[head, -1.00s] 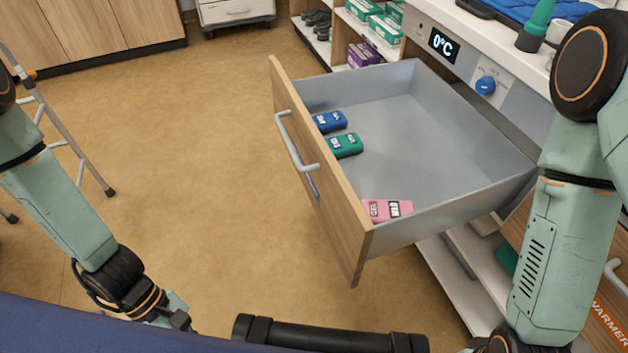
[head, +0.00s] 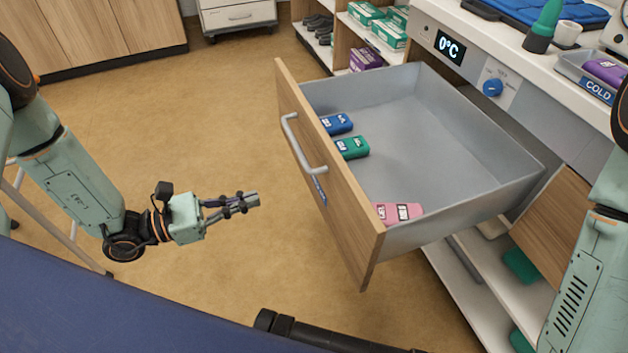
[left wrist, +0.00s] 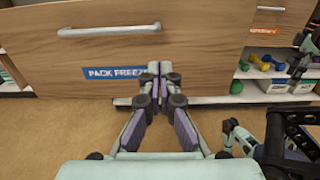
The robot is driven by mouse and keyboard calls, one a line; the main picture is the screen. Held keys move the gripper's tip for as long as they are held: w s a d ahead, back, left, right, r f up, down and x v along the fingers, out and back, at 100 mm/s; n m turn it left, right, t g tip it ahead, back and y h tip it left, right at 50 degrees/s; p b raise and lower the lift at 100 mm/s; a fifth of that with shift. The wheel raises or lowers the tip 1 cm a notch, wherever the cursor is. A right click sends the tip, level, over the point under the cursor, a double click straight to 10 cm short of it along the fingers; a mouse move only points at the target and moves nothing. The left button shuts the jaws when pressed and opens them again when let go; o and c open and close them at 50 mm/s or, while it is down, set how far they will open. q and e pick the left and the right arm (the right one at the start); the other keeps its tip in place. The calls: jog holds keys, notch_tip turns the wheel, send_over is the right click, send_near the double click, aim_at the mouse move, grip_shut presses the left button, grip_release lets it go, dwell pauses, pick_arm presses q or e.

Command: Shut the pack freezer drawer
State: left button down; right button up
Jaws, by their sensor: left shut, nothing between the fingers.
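The pack freezer drawer (head: 455,195) stands pulled well out in the head view, under a panel reading 0°C. Its wooden front (head: 335,190) has a pale bar handle (head: 301,143). Blue (head: 336,124), green (head: 352,148) and pink (head: 398,213) packs lie inside along the front. My left gripper (head: 255,200) is shut and empty, left of the drawer front and apart from it. In the left wrist view the gripper (left wrist: 156,70) points at the front, below the handle (left wrist: 110,29) and beside the blue label (left wrist: 115,73).
A blue surface (head: 120,300) fills the near left, with a dark rail (head: 320,335) beside it. Open shelves (head: 485,270) lie under the drawer. A cold tray (head: 585,75) stands on the counter at right. Floor (head: 200,110) left of the drawer is clear.

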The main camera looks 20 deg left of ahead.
pick_arm(q)
jog(key=b, duration=0.3)
send_near(328, 178)
jog(key=x, duration=0.5)
jog(key=shift+w+d+f, duration=0.15)
jog(key=shift+w+f, duration=0.05)
jog(key=shift+w+d+b, duration=0.35)
jog(key=shift+w+d, duration=0.1)
jog(key=shift+d, duration=0.05)
pick_arm(e)
jog(key=shift+w+f, duration=0.15)
jog(key=shift+f, duration=1.8)
pick_arm(q)
jog(key=shift+d+r, duration=0.1)
